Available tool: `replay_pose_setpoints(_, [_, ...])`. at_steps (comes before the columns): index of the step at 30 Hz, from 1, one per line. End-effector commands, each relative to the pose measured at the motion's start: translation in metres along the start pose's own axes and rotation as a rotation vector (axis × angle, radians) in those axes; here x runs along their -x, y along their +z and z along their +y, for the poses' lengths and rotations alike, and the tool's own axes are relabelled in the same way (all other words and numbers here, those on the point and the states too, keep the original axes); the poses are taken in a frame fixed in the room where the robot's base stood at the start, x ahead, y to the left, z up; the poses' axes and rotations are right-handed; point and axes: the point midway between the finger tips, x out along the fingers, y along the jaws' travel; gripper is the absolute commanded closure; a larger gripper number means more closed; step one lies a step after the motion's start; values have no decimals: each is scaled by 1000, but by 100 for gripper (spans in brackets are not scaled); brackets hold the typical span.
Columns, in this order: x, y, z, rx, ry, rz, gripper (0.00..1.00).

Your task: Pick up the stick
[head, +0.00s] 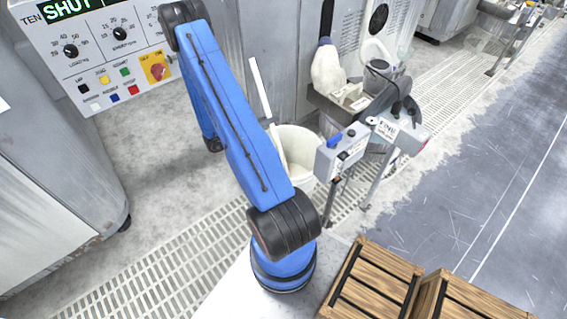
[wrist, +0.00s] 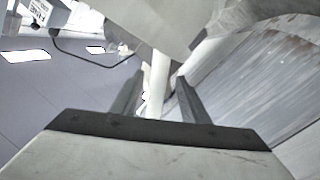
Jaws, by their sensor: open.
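A thin white stick (head: 260,88) leans at a slant in the head view, its lower end running down to a cream-white bucket (head: 300,143). In the wrist view, a pale upright bar that looks like the stick (wrist: 159,84) shows between the two fingers of my gripper (wrist: 160,77). The fingers are apart, with visible gaps beside the bar. The gripper is hidden behind my blue arm in the head view. I cannot tell how deep the stick is between the fingers.
A control panel (head: 118,48) with dials stands at the upper left. A grey control box (head: 341,152) on a post stands just right of the bucket. Wooden crates (head: 372,283) sit at the lower right. Grated floor (head: 160,262) runs past; the grey floor at right is open.

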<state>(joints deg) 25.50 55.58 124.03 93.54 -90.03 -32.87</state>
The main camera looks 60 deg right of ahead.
Motion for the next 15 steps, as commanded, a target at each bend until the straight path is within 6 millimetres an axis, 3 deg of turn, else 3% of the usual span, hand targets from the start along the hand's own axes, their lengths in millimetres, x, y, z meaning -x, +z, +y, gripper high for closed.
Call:
replay_pose_setpoints(9, [-40,-2,4,0,2,-2,59])
replay_pose_setpoints(15, [-45,-2,3,0,1,0,59])
